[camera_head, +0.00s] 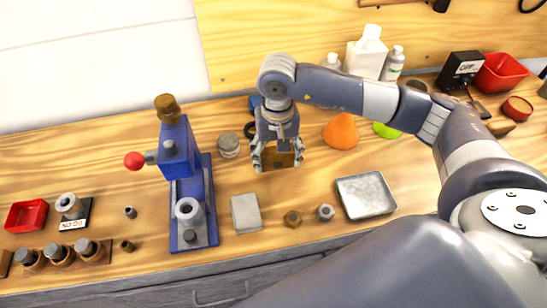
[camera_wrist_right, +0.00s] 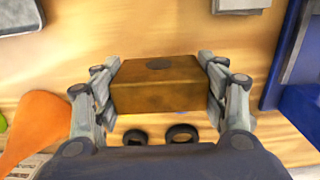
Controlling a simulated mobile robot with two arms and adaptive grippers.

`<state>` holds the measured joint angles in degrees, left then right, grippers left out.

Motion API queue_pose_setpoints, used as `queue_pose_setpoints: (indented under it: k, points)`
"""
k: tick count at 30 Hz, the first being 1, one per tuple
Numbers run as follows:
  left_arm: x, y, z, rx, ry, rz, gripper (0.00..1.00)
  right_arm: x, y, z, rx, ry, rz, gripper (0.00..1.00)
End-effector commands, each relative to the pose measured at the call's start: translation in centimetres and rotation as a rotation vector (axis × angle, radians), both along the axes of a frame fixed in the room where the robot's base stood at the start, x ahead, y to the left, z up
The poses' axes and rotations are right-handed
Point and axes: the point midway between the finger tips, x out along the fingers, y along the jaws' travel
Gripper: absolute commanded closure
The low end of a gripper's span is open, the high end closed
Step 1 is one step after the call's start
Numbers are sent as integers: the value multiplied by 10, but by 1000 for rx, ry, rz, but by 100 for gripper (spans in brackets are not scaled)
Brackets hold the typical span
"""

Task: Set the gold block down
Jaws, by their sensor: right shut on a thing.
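The gold block (camera_head: 282,159) is a brownish-gold brick with a dark round mark on one face; it shows clearly in the right wrist view (camera_wrist_right: 150,98). My right gripper (camera_head: 277,161) has its two fingers closed against opposite ends of the block. In the head view it holds the block over the wooden bench (camera_head: 320,222), between the blue press and the orange cone. I cannot tell whether the block's underside touches the bench. My left gripper is in neither view.
The blue press (camera_head: 181,190) with a red knob stands to the left. The orange cone (camera_head: 341,132) is at right. Black rings (camera_wrist_right: 181,133) lie close by.

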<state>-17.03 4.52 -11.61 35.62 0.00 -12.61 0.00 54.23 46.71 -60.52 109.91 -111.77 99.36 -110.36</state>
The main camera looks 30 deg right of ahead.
Motion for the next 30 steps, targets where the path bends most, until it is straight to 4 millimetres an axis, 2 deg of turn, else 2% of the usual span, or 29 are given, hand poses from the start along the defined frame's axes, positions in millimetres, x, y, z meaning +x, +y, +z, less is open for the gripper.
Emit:
queue_pose_setpoints:
  k: [3,6,13,25,26,28,30]
  points:
    - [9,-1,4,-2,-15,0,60,7,5,0,1,0,0,72]
    - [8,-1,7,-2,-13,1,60,8,5,-4,0,1,-1,72]
    - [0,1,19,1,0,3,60,7,5,-32,1,3,-1,72]
    - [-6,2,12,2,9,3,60,8,5,-40,1,-1,0,72]
    - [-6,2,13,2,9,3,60,7,4,-40,0,1,0,29]
    - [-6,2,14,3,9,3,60,7,4,-39,0,1,0,14]
    - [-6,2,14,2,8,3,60,7,4,-39,0,1,0,14]
